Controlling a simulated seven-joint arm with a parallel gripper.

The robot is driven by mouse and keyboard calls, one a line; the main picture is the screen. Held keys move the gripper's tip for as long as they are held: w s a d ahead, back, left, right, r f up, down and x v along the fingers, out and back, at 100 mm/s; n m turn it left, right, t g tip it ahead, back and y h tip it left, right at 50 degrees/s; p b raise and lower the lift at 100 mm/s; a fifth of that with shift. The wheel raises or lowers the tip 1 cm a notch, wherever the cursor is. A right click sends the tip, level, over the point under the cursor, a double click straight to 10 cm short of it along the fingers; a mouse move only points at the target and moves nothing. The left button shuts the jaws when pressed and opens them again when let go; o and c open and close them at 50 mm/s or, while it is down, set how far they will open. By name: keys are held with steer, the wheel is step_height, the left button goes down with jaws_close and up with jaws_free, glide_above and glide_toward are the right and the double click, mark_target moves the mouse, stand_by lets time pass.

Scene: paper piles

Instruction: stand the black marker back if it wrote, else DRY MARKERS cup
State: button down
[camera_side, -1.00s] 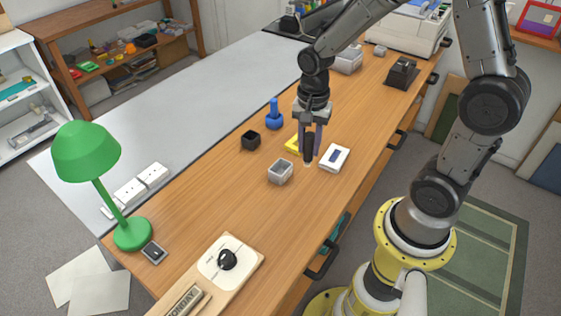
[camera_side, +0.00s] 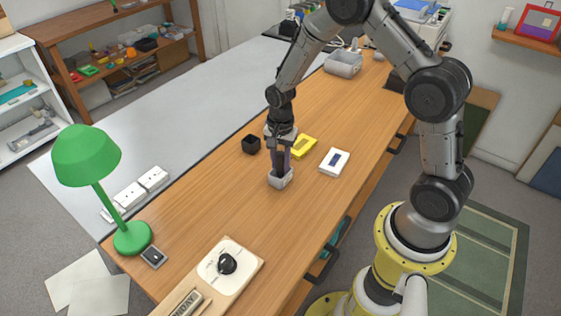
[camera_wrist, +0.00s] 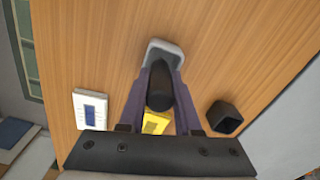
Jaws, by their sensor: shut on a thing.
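My gripper (camera_side: 282,163) is shut on the black marker (camera_wrist: 160,92), which points downward. The marker is right over the small grey cup (camera_side: 281,181), its lower end at or inside the opening; I cannot tell how deep. In the wrist view the cup's pale rim (camera_wrist: 165,45) shows just beyond the fingertips. A small black square cup (camera_side: 251,144) stands behind and to the left, apart from the gripper; it also shows in the wrist view (camera_wrist: 224,118). I can read no label on either cup.
A yellow pad (camera_side: 303,146) and a white card with a blue patch (camera_side: 334,162) lie to the right. A green lamp (camera_side: 88,160) and a board with a black knob (camera_side: 232,262) are at the front left. The wood between is clear.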

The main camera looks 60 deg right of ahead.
steer(key=shift+f, duration=0.15)
steer(key=c, duration=0.6)
jaws_free()
step_height(320, 180, up, 12)
steer(key=shift+f, duration=0.1)
steer(key=s+a+r+n+t, duration=0.35)
steer(key=s+r+n, duration=0.35)
steer(key=s+r, duration=0.5)
steer(key=s+a+r+n+t, duration=0.2)
steer(key=s+r+n, duration=0.1)
steer(key=s+n, duration=0.5)
steer(key=s, duration=0.2)
steer(key=shift+s+a+r, duration=0.2)
steer(key=shift+s+a, duration=0.05)
steer(key=shift+s, duration=0.05)
